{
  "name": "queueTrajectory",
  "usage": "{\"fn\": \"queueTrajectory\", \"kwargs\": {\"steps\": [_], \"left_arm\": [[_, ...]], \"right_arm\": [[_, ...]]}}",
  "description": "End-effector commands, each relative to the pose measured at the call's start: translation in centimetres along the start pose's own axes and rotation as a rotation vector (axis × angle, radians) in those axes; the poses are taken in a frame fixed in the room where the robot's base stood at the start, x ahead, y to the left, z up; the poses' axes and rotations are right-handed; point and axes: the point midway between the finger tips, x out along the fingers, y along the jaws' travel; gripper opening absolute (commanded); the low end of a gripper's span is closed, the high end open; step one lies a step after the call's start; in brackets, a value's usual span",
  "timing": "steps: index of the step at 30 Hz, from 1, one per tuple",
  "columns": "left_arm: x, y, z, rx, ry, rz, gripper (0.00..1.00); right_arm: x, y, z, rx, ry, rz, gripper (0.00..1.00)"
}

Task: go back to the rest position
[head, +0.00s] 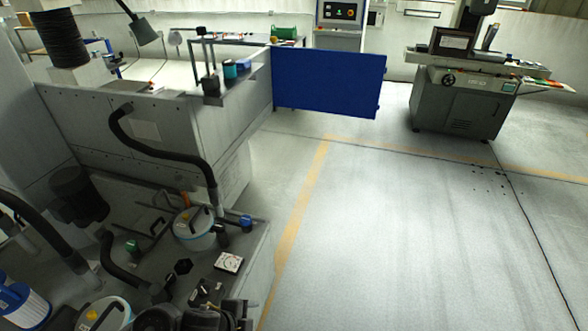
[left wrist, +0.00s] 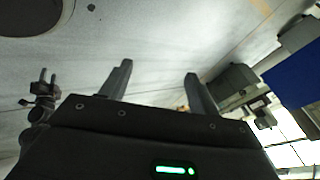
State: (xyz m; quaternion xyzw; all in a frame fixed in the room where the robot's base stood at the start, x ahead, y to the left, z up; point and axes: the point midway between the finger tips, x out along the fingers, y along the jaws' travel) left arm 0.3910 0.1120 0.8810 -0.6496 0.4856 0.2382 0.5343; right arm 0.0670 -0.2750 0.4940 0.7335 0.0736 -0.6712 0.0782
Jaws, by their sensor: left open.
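My left gripper (left wrist: 156,70) shows in the left wrist view, its two dark fingers spread apart with nothing between them. Pale floor lies behind the fingers. A green light strip glows on the gripper's body below them. Neither gripper can be made out in the head view. I cannot see my right gripper for certain.
A large grey machine (head: 142,118) with black hoses and round filter lids (head: 195,222) fills the left of the head view. A blue panel (head: 330,84) juts out behind it. A grinding machine (head: 463,103) stands at the back right. The marked floor (head: 400,230) is open.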

Motion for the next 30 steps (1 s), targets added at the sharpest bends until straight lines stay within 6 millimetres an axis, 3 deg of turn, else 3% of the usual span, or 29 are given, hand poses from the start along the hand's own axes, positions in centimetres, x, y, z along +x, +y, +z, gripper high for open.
{"fn": "queueTrajectory", "kwargs": {"steps": [1,3,9,18,23,24,30], "left_arm": [[-0.8,0.3,-1.2,-0.137,0.005,-0.043,0.61],[-2.4,0.1,-1.2,-0.354,-0.025,-0.105,0.61],[-6.4,2.5,2.2,-0.823,-0.153,-0.157,0.61],[-11.3,8.8,6.7,-1.284,-0.336,-0.140,0.61],[-13.9,12.4,8.2,-1.478,-0.426,-0.117,0.61],[-12.3,12.6,8.8,-1.468,-0.428,-0.114,0.61],[-7.0,14.2,10.6,-1.463,-0.439,-0.096,0.61]], "right_arm": [[0.0,0.0,0.0,0.000,-0.001,0.000,0.36],[0.0,0.0,0.0,0.000,0.000,0.000,0.36],[0.0,0.0,-0.3,0.000,0.003,0.001,0.36],[0.0,-0.1,-0.2,0.001,0.003,-0.001,0.36],[0.0,-0.1,-0.5,0.001,0.006,-0.002,0.36],[0.4,-0.1,-0.5,0.001,0.006,-0.001,0.36],[1.0,0.0,0.0,0.000,0.001,0.000,0.36]]}}
